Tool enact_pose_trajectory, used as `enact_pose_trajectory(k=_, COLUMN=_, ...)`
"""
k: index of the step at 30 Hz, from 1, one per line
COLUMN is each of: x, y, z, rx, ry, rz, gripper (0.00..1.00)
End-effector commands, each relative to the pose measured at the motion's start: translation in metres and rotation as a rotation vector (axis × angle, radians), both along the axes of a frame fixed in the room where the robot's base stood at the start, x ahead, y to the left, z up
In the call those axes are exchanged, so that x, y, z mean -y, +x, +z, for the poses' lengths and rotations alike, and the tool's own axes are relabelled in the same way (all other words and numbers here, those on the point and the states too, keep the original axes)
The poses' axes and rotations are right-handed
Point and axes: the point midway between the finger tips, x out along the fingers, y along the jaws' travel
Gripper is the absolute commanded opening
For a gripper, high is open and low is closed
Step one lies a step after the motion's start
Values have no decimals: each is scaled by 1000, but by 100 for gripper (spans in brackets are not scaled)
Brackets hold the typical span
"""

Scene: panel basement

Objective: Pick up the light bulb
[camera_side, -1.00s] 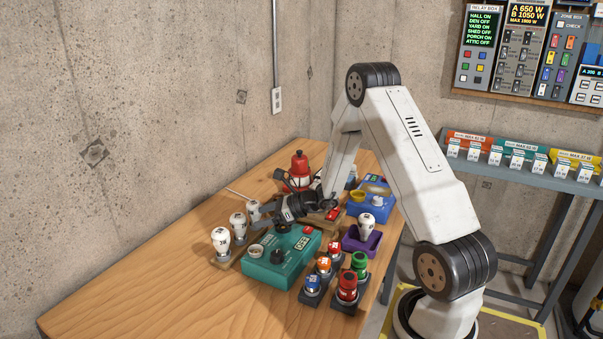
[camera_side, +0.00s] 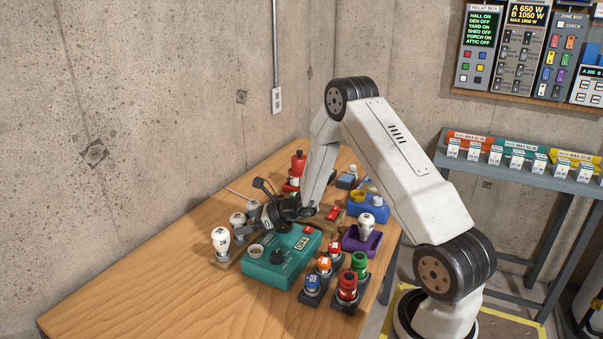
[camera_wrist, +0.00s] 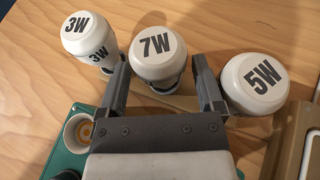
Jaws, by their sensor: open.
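Three white bulbs stand in a row in the wrist view: one marked 3W (camera_wrist: 90,38) at left, one marked 7W (camera_wrist: 157,55) in the middle, one marked 5W (camera_wrist: 254,84) at right. My gripper (camera_wrist: 161,64) is open, its fingers on either side of the 7W bulb; I cannot tell whether they touch it. In the side view my gripper (camera_side: 245,227) is low over the row, at the second bulb (camera_side: 238,220). The front bulb (camera_side: 221,241) stands clear, and the third is hidden behind my gripper. Another bulb (camera_side: 366,227) stands upright in a purple holder (camera_side: 361,242).
A teal box (camera_side: 283,262) with an empty socket (camera_side: 257,251), a knob and an OFF display stands right beside the row. A red object (camera_side: 298,163) and a blue box (camera_side: 368,207) are behind. The front left tabletop is bare.

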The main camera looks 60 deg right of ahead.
Motion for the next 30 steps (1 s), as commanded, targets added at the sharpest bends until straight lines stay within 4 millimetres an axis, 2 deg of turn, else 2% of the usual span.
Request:
enact_pose_trajectory(k=6, x=-7, y=16, z=-7, rx=1, ry=0, rz=1, gripper=86)
enact_pose_trajectory(k=22, x=-7, y=17, z=-7, rx=1, ry=0, rz=-1, gripper=86)
enact_pose_trajectory(k=27, x=-7, y=17, z=-7, rx=1, ry=0, rz=-1, gripper=32)
enact_pose_trajectory(k=29, x=-7, y=17, z=-7, rx=1, ry=0, rz=-1, gripper=13)
enact_pose_trajectory(k=30, x=-7, y=17, z=-7, rx=1, ry=0, rz=-1, gripper=8)
